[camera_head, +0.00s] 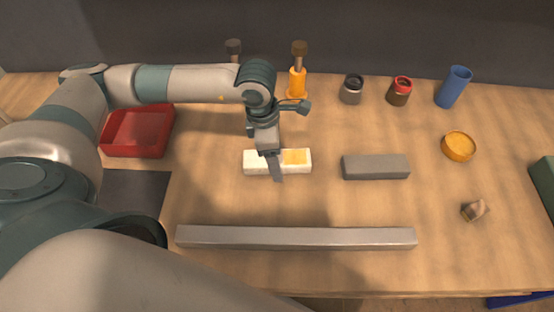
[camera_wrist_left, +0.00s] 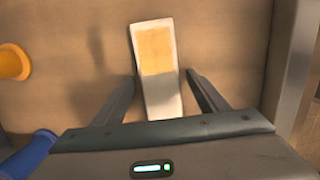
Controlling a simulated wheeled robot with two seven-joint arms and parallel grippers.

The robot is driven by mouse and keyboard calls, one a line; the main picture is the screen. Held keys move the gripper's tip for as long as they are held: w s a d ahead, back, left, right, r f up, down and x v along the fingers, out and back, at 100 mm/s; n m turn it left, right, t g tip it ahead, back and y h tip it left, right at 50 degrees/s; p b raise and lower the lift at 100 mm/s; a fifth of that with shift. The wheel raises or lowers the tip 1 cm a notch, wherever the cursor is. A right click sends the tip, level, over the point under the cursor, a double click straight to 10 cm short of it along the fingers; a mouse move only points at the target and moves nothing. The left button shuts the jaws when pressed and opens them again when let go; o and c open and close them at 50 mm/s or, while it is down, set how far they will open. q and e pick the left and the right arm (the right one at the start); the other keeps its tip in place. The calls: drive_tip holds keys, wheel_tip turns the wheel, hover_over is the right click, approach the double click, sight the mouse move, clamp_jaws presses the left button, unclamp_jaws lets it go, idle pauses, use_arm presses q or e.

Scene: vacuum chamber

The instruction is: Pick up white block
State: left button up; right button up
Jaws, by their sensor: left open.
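The white block (camera_head: 259,162) lies on the wooden table and has an orange-yellow patch on its top. My left gripper (camera_head: 276,178) is over the block in the head view, hiding part of its middle. In the left wrist view the white block (camera_wrist_left: 165,103) shows between the two spread fingers of my left gripper (camera_wrist_left: 163,77), its patched end reaching past the fingertips. The fingers are open with nothing held, and a gap shows on each side of the block. I cannot tell the exact height above it. My right gripper is not in view.
A grey block (camera_head: 375,167) lies to the right and a long grey bar (camera_head: 296,238) lies in front. A red tray (camera_head: 138,131) is on the left. An orange bottle (camera_head: 297,82), two jars, a blue cup (camera_head: 453,87) and an orange bowl (camera_head: 458,146) stand behind and right.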

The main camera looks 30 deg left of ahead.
sight(279, 157)
use_arm(q)
drive_tip(key=c, duration=1.4)
drive_tip(key=shift+r, duration=0.15)
drive_tip(key=shift+w+r+b, duration=0.1)
drive_tip(key=shift+r+b, duration=0.2)
drive_tip(key=shift+r, duration=0.3)
wheel_tip(279, 157, up, 2)
drive_tip(key=shift+r+b, duration=0.25)
drive_tip(key=shift+b, duration=0.2)
drive_tip(key=w+d+r+b, duration=0.1)
drive_tip(key=w+d+r, duration=0.1)
drive_tip(key=w+d+r+b, duration=0.1)
drive_tip(key=w+d+r, duration=0.1)
drive_tip(key=w+d, duration=0.1)
drive_tip(key=w+d+r, duration=0.3)
drive_tip(key=shift+d+b, duration=0.25)
drive_tip(key=shift+b, duration=0.15)
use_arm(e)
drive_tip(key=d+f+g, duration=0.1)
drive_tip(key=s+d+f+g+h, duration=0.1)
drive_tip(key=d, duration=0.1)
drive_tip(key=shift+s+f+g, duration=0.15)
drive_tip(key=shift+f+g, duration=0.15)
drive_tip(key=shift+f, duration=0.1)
